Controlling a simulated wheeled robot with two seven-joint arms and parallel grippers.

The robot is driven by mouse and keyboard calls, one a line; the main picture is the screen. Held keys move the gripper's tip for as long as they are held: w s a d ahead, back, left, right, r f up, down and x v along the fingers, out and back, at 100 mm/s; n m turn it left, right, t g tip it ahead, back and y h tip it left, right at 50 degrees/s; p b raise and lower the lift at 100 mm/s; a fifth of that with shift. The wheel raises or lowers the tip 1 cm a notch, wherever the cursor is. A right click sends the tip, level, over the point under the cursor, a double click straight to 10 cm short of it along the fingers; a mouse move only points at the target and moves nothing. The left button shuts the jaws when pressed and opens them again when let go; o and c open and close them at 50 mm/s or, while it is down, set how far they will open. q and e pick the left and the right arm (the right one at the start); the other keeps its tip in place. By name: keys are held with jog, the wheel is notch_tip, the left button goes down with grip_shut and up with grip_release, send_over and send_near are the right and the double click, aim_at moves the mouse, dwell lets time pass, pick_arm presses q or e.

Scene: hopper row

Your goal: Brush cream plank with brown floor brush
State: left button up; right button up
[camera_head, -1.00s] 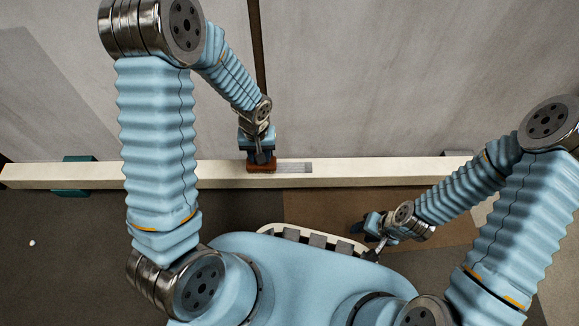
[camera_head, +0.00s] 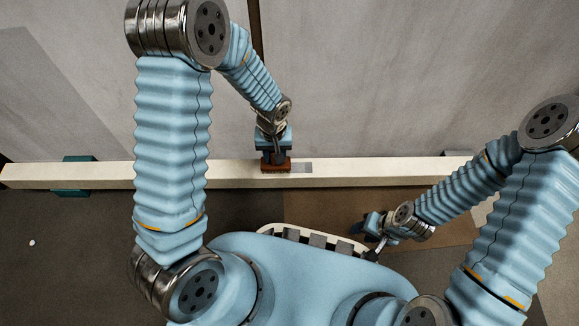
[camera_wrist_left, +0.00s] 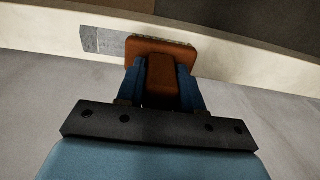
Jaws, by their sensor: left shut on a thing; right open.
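The cream plank (camera_head: 370,170) runs across the head view, long and level, and it also shows in the left wrist view (camera_wrist_left: 225,62). A grey patch (camera_head: 302,168) lies on its top; in the left wrist view the patch (camera_wrist_left: 102,41) is just left of the brush. The brown floor brush (camera_head: 276,166) is at the plank's top, beside the patch and seeming to touch the plank. My left gripper (camera_wrist_left: 160,85) is shut on the brush's block. My right gripper (camera_head: 368,228) is open and empty, low at the right, well apart from the plank.
A pale wall or panel (camera_head: 400,70) stands behind the plank. A small white spot (camera_head: 32,242) lies on the dark floor at the left.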

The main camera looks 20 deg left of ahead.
pick_arm(q)
jog(key=shift+w+d+f, duration=0.1)
jog(key=shift+w+d, duration=0.1)
jog(key=shift+d, duration=0.55)
jog(key=shift+w+d+r, duration=0.1)
jog(key=shift+w+d, duration=0.15)
jog(key=shift+d, duration=0.45)
jog(key=shift+w+d+f, duration=0.1)
jog(key=shift+w+d, duration=0.1)
jog(key=shift+d, duration=0.55)
jog(key=shift+w+d, duration=0.2)
jog(key=shift+d, duration=0.5)
jog(key=shift+w+d, duration=0.25)
jog(key=shift+d, duration=0.45)
jog(key=shift+w+d, duration=0.2)
jog(key=shift+d, duration=0.5)
jog(key=shift+w+d, duration=0.25)
jog(key=shift+d, duration=0.75)
jog(key=shift+w+d, duration=0.25)
jog(key=shift+d, duration=0.7)
jog(key=shift+r+p, duration=0.7)
jog(key=shift+r, duration=0.35)
